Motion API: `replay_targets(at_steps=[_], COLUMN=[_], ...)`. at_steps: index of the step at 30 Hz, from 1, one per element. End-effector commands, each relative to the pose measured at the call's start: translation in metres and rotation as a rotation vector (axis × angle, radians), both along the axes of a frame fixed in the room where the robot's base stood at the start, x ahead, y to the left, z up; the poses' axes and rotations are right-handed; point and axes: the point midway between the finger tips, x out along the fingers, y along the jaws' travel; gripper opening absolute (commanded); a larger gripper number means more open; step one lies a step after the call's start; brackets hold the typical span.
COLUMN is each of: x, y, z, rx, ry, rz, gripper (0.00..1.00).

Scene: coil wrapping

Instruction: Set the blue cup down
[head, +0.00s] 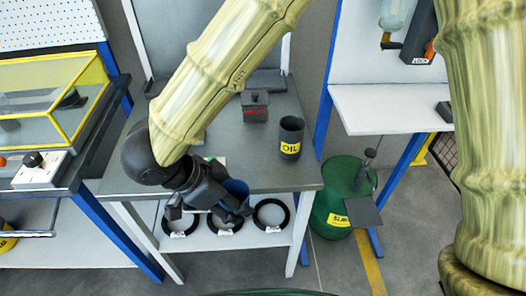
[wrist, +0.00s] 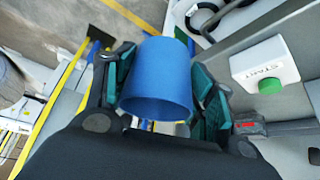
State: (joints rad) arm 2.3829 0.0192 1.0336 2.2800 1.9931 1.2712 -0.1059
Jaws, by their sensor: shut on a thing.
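The blue cup (wrist: 158,78) is between the two fingers of my gripper (wrist: 158,90) in the wrist view, and the fingers press on its sides. In the head view my gripper (head: 209,211) is at the front edge of the grey table (head: 262,178). Only part of the cup (head: 237,188) shows there, behind my gripper. I cannot tell whether its base touches anything.
A dark OIL cup (head: 291,138) and a dark grey box (head: 255,106) stand on the table. A START button box (wrist: 265,66) is beside my gripper. Black rings (head: 271,214) lie on the lower shelf. A green drum (head: 340,205) stands at right.

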Motion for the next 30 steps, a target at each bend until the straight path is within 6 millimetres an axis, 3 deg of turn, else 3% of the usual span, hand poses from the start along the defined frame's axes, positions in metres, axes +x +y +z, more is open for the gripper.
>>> replay_targets(at_steps=[5,21,30], x=[0.018,0.119,0.146], y=[0.000,-0.011,-0.015], z=[-0.001,-0.011,-0.014], rx=[0.001,0.001,0.001], ry=[-0.001,0.000,-0.002], rz=[0.000,0.000,0.001], gripper=[0.27,0.27,0.27])
